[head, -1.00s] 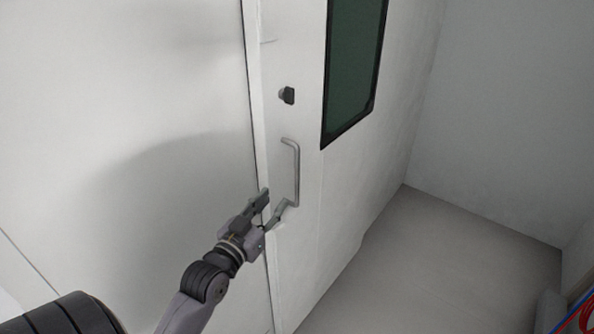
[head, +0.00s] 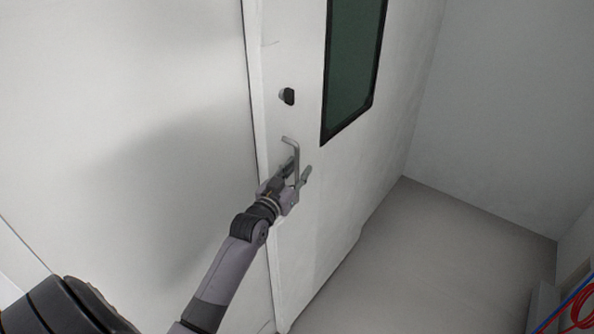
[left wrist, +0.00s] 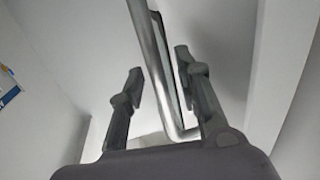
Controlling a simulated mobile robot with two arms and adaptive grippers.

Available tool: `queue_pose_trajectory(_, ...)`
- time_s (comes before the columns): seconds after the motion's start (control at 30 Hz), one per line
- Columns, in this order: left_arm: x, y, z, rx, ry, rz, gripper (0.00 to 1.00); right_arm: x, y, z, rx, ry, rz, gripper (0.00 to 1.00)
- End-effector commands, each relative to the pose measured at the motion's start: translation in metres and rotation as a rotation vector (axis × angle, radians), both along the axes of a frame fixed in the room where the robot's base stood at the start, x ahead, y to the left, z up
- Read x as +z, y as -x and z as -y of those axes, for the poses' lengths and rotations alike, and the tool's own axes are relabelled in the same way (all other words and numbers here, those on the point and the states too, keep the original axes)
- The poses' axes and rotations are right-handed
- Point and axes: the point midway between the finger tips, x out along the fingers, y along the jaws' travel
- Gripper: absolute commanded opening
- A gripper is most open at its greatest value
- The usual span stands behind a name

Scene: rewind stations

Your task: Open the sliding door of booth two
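The white sliding door (head: 310,235) has a dark green window (head: 353,70), a small dark lock knob (head: 288,96) and a metal bar handle (head: 292,143). My left gripper (head: 298,170) is at the lower part of the handle, its fingers apart on either side of the bar. In the left wrist view the handle (left wrist: 152,55) runs between the two open fingers (left wrist: 160,72). A gap shows between the bar and the left finger; the right finger is nearer to it. The door edge lies against the wall panel, with no visible opening. My right gripper is not in view.
A white wall panel (head: 120,150) stands left of the door. Grey floor (head: 430,260) is clear to the right, up to a plain wall (head: 510,110). A red coiled cable (head: 582,308) shows at the lower right corner.

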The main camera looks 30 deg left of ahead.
Motion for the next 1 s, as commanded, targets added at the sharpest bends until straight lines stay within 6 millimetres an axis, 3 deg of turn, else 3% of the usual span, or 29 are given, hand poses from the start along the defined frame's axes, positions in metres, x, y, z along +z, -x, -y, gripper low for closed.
queue_pose_trajectory(0.5, 0.0001, 0.0004, 0.0000, 0.000, 0.000, 0.000, 0.00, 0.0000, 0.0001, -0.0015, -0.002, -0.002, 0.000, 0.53)
queue_pose_trajectory(1.0, 0.0000, 0.0005, 0.0001, 0.000, 0.000, 0.000, 0.00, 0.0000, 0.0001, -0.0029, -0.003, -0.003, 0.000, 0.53)
